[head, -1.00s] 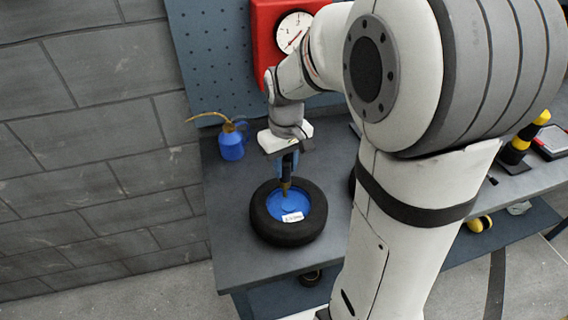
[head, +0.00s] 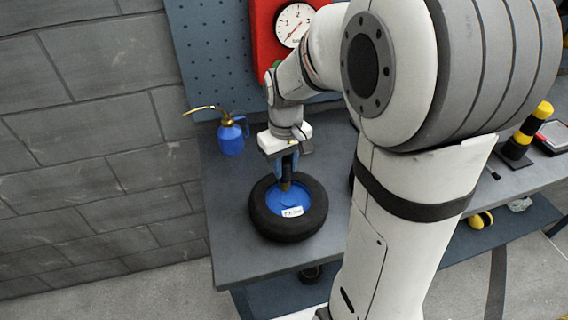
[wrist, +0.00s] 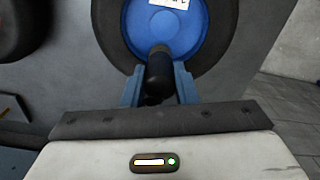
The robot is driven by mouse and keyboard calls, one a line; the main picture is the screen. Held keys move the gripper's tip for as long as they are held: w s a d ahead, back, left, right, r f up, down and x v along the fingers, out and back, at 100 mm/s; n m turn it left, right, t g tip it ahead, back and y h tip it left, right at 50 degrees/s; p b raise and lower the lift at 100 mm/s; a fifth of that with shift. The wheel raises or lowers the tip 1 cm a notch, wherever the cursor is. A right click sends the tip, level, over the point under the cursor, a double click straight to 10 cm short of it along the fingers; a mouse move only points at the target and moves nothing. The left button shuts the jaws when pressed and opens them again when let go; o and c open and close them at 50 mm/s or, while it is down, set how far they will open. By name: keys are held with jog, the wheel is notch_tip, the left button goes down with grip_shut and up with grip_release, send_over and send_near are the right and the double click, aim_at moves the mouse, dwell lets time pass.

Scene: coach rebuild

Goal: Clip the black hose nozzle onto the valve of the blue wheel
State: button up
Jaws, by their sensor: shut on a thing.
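The blue wheel (head: 290,202) with its black tyre (head: 282,230) lies flat on the workbench. My gripper (head: 286,176) points down over the far side of the blue hub. In the wrist view my gripper (wrist: 158,88) is shut on the black hose nozzle (wrist: 158,72), which stands between its two blue fingers. The nozzle tip reaches the blue hub (wrist: 185,35) in the wrist view. The valve is hidden under the nozzle, and I cannot tell whether the nozzle is seated on it. A white label (head: 292,212) lies on the hub.
A blue oil can (head: 231,138) stands left of the wheel on the workbench (head: 235,235). A red gauge unit (head: 262,45) hangs on the pegboard behind. A yellow-black post (head: 524,137) stands at the far right.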

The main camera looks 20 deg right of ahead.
jog(key=shift+f, duration=0.4)
jog(key=shift+r, duration=0.1)
jog(key=o, duration=1.1)
